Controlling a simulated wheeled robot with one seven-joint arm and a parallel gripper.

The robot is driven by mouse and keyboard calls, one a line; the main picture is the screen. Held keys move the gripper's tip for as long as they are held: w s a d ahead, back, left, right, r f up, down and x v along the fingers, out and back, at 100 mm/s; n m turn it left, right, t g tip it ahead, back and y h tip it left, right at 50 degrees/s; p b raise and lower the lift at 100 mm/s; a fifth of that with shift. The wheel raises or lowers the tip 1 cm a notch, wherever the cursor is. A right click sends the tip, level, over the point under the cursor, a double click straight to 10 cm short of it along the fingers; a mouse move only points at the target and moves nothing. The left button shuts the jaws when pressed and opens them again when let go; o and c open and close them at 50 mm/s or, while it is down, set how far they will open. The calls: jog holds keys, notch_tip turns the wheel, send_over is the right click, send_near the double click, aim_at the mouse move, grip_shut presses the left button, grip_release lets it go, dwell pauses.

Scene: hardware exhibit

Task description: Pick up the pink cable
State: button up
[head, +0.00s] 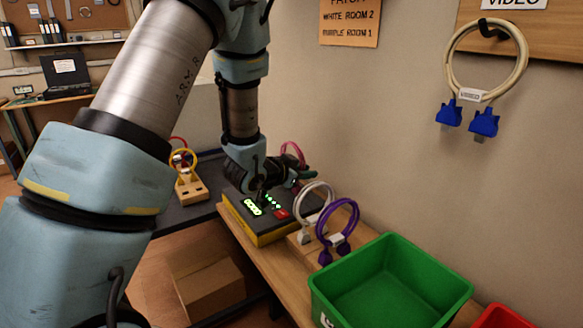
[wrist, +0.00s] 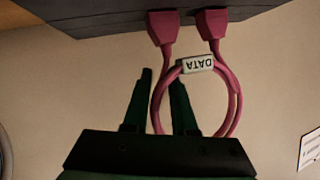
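The pink cable (wrist: 228,75) is a loop with a white DATA label (wrist: 198,64) and two pink plugs, which meet the dark face of a box at the top of the wrist view. In the head view, only part of the pink cable (head: 292,148) shows behind my arm. My gripper (wrist: 162,78) is open. Its two dark green fingers stand on either side of the loop's left strand, with the right finger appearing within the loop's outline. I cannot tell whether either finger touches the cable. In the head view the fingers are mostly hidden by the wrist.
A box with green lights (head: 254,207) stands below my wrist. White (head: 315,200) and purple (head: 338,230) cables and a green bin (head: 390,285) are to its right. A beige cable (head: 487,60) hangs on the wall. A yellow cable (head: 184,160) stands at left.

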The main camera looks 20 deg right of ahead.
grip_shut()
dwell(0.3)
